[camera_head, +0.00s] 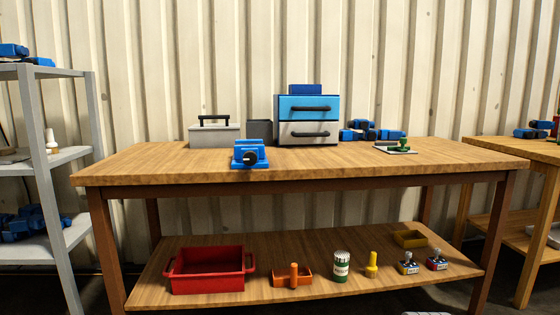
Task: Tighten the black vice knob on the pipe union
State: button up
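A blue vice (264,158) stands at the front edge of the wooden workbench (350,165), left of the middle. Its black knob (250,158) faces me at the front of the vice. I cannot make out a pipe union in the vice's jaws; the vice is small in this view. I cannot tell how far the knob is turned. My gripper is not in view.
Behind the vice are a grey lidded box (213,134), a dark bin (260,132) and a blue-and-grey drawer unit (309,117). Blue parts (370,132) and a green-handled item (401,146) are to the right. The lower shelf holds a red tray (208,271).

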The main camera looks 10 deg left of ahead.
aim_at(250, 159)
jog(key=z, duration=0.05)
jog(key=i, duration=1)
jog(key=u, duration=0.05)
